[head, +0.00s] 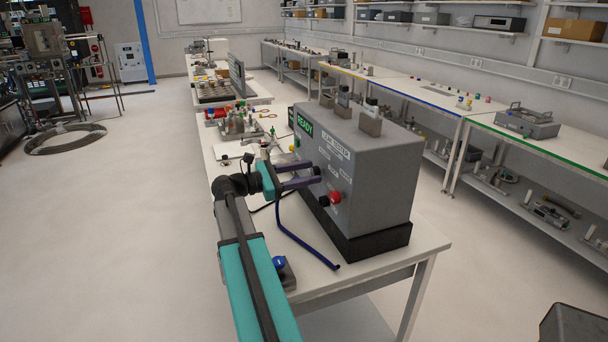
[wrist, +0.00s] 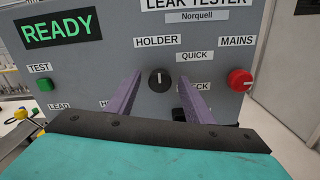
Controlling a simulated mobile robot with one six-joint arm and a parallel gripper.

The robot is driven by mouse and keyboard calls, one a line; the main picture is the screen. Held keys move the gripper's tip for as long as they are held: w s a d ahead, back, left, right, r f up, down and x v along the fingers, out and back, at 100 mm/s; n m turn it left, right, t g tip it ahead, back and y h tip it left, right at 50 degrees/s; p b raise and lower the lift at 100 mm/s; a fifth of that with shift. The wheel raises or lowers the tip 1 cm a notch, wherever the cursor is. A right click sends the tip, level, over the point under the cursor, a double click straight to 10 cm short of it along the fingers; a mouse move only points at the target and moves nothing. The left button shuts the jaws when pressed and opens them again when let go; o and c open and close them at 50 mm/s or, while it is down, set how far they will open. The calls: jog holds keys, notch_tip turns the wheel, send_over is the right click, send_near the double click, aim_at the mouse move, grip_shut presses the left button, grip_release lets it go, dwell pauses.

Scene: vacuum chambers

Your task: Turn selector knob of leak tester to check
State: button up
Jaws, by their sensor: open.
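The leak tester (head: 365,165) is a grey box on the bench; its front panel fills the wrist view (wrist: 110,60). The selector knob (wrist: 159,79) is round and black, its white mark pointing up toward the HOLDER label (wrist: 156,41). A QUICK label (wrist: 195,56) is at its upper right. The CHECK label (wrist: 198,87), to its right, is partly covered by my right finger. My gripper (wrist: 159,71) is open, with one purple finger on each side of the knob; contact cannot be told.
A red MAINS knob (wrist: 239,80) is right of the fingers. A green TEST button (wrist: 44,85) is at left, below the READY display (wrist: 62,29). A black part (wrist: 178,115) shows low behind the right finger.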

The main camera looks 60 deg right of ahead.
jog(key=c, duration=0.9)
jog(key=shift+a+f, duration=0.1)
jog(key=shift+a, duration=0.05)
jog(key=shift+c, duration=0.7)
